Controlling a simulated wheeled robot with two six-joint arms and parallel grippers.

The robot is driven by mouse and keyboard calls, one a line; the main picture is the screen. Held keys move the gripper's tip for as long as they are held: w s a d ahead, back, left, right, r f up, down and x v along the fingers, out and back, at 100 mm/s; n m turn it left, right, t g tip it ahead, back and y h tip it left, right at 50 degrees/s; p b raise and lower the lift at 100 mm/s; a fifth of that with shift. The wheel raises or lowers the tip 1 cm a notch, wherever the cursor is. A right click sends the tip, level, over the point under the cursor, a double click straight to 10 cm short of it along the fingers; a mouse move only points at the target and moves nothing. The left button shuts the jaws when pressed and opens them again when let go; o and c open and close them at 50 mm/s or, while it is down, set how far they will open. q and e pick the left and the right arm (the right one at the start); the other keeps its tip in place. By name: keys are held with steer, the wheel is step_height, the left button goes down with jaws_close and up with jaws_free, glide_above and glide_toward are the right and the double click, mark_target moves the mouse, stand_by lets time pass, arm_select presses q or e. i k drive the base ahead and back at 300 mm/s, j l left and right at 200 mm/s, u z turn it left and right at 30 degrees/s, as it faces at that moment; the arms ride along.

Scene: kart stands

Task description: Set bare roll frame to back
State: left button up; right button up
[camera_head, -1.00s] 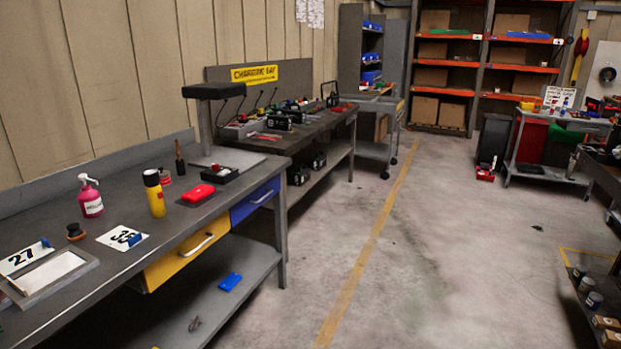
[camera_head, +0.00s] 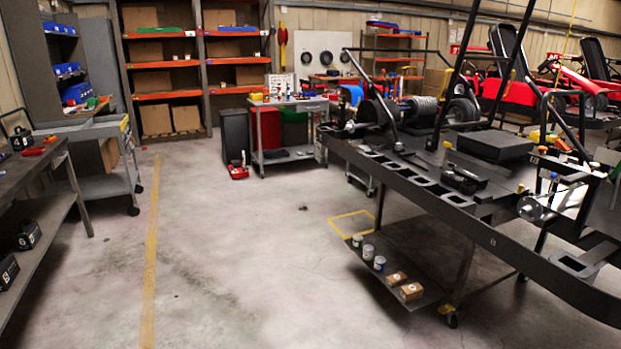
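A large dark bare kart frame (camera_head: 455,190) rests on a wheeled stand at the right of the head view. The stand's lower shelf (camera_head: 415,268) carries several cans and small cardboard boxes. Its nearest caster (camera_head: 452,320) stands on the concrete floor. Black tubes rise from the frame, and small loose parts lie on it. I cannot tell whether this is the roll frame. Neither of my grippers is in view.
A grey workbench (camera_head: 45,165) and wheeled cart (camera_head: 105,185) line the left. Orange-beamed shelving (camera_head: 160,94) and a small tool cart (camera_head: 285,155) stand at the back. Open floor (camera_head: 240,260) lies between. Red karts (camera_head: 590,85) fill the far right.

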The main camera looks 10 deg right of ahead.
mark_target(472, 14)
steer(key=i+l+z, duration=0.2)
steer(key=i+z, duration=1)
steer(key=i+l, duration=0.25)
steer(key=i, duration=0.15)
steer(key=i+l+u, duration=0.1)
steer(key=i+l, duration=0.15)
steer(key=i, duration=0.2)
steer(key=z, duration=0.3)
